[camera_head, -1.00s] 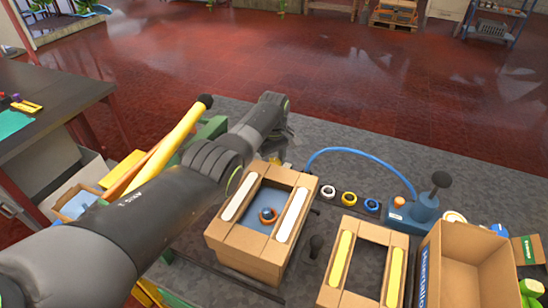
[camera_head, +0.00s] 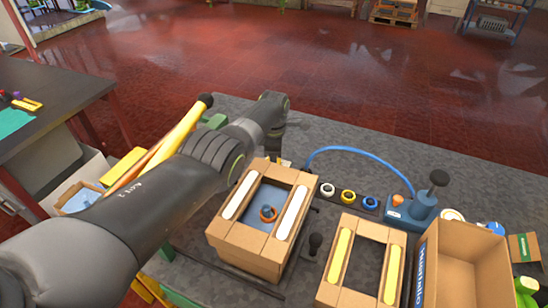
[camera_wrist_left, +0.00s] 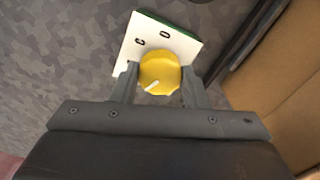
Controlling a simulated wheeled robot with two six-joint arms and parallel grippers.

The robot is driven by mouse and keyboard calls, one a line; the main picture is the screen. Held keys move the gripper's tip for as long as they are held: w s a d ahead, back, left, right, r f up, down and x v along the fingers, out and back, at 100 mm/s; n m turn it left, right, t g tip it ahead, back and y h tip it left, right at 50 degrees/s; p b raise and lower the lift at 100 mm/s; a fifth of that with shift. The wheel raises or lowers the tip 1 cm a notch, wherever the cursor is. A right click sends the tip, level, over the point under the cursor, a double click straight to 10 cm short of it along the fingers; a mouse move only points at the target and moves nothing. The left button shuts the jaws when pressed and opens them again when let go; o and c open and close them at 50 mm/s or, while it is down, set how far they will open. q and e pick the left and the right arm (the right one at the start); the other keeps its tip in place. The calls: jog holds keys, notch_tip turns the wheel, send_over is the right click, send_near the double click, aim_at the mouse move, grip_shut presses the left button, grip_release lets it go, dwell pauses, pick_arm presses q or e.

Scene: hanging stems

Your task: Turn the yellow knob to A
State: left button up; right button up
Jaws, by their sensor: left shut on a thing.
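The yellow knob (camera_wrist_left: 160,73) is round, with a white pointer line that points to the lower left in the left wrist view. My right gripper is not in view.
A cardboard box (camera_head: 245,240) with two white strips stands right beside my left wrist. A second box (camera_head: 340,245) with yellow strips, a blue lever device (camera_head: 412,212) with a blue hose, and an open carton (camera_head: 432,262) stand to the right.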

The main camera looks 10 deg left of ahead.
pick_arm(q)
jog(key=shift+w+r+n, duration=0.1)
jog(key=shift+r+n, duration=0.05)
jog(key=shift+n, duration=0.95)
jog(key=o, duration=1)
notch_tip(320, 180, up, 6)
jog(key=p, duration=0.4)
jog(key=shift+r, duration=0.25)
notch_tip(320, 180, up, 11)
jog(key=shift+f+b, duration=0.1)
jog(key=shift+b, duration=0.65)
